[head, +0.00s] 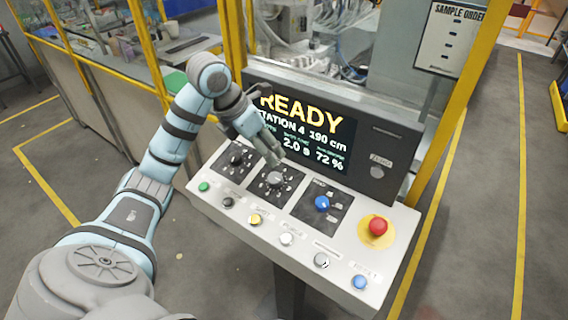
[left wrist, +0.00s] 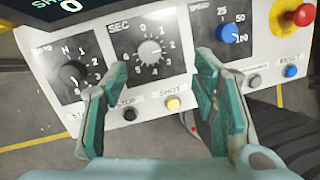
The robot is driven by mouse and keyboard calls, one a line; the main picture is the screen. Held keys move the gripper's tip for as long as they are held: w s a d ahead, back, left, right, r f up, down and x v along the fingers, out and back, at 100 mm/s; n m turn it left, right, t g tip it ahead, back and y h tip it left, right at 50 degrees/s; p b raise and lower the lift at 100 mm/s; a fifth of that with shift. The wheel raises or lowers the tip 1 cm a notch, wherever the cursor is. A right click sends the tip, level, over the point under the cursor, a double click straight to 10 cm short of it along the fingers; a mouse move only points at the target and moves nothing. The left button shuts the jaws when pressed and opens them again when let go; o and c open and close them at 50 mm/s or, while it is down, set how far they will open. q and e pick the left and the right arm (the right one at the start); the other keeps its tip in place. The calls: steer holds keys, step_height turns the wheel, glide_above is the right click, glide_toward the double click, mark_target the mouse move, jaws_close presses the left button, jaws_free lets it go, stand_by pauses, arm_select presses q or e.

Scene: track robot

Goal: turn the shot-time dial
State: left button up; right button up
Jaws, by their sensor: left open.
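The shot-time dial (head: 275,179) is the grey knob in the middle of the sloped panel's three black plates. In the left wrist view the dial (left wrist: 150,53) is marked SEC, with numbers around it. My left gripper (head: 272,153) is at the panel, just behind and above this dial in the head view. In the left wrist view my left gripper (left wrist: 163,85) is open, its green-padded fingers apart and nothing between them. The dial lies beyond the fingertips, between their lines, and looks untouched. My right gripper is out of view.
A black dial (head: 237,159) and a blue speed dial (head: 322,203) flank it. Several push buttons, including a yellow one (head: 256,219), line the front. A red mushroom button (head: 377,227) is at the right. The screen (head: 305,130) reads READY, STATION 4, 2.0 s.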

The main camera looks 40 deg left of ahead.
arm_select(q)
steer(key=a, duration=0.2)
steer(key=b, duration=0.7)
glide_toward(274, 176)
steer(key=f, duration=0.2)
steer(key=d+f, duration=0.1)
steer(key=shift+s+f+y, duration=0.15)
steer(key=shift+f+y, duration=0.2)
steer(key=shift+y, duration=0.05)
steer(key=w+f, duration=0.1)
steer(key=f, duration=0.1)
steer(key=w+f, duration=0.2)
steer(key=shift+w+d+f, duration=0.1)
steer(key=shift+w+d, duration=0.05)
steer(key=shift+w, duration=0.1)
steer(key=shift+w+f, duration=0.15)
steer(key=shift+f, duration=0.15)
steer(key=shift+s+r, duration=0.25)
steer(key=shift+s, duration=0.15)
steer(key=shift+c, duration=0.6)
steer(key=shift+d, duration=0.1)
steer(key=c, duration=1.1)
steer(key=shift+o, duration=0.2)
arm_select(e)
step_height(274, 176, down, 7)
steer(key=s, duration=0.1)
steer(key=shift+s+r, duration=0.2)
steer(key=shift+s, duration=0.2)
